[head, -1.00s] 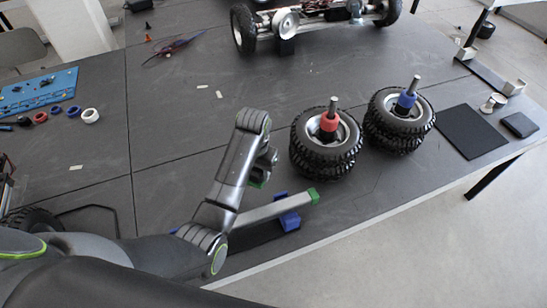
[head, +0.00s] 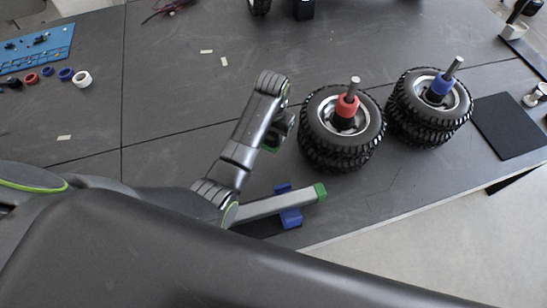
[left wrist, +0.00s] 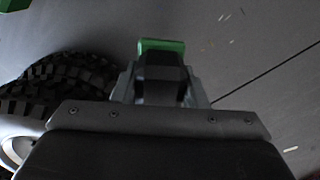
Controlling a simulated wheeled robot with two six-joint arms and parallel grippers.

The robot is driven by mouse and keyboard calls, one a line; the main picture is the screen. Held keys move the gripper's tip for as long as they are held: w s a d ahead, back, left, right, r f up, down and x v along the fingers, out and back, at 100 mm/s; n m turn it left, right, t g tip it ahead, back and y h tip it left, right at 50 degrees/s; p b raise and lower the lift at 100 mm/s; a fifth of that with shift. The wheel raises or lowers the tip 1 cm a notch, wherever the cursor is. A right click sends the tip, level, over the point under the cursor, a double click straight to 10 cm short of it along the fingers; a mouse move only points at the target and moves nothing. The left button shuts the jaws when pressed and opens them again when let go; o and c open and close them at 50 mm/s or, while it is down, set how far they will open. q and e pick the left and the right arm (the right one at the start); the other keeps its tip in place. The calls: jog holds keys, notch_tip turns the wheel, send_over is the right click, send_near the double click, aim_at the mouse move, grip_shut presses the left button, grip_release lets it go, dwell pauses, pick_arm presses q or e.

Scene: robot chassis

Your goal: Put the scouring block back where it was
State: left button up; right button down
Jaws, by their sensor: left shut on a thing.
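My left gripper (head: 274,142) is over the bench, left of the tyre stack with the red hub. It is shut on a small block with a green face (head: 269,149), which I take to be the scouring block. In the left wrist view the green face (left wrist: 162,45) shows between the fingertips, with a dark body below it. The arm hides most of the block in the head view. Below the gripper, a grey bar (head: 262,208) with a green end cap lies across a blue support (head: 290,217). My right gripper is out of view.
Two tyre stacks stand on the right, one with a red hub (head: 345,107), one with a blue hub (head: 440,88). A black mat (head: 510,125) lies beyond them. A blue tray (head: 38,50) and several coloured rings are at far left. The bench between is mostly clear.

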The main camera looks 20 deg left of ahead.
pick_arm(q)
jog(key=shift+f+p, duration=0.35)
jog(key=shift+f, duration=4.45)
jog(key=shift+f, duration=0.15)
jog(key=o, duration=0.9)
jog(key=shift+o, duration=0.2)
notch_tip(320, 180, up, 12)
jog(key=shift+r, duration=0.15)
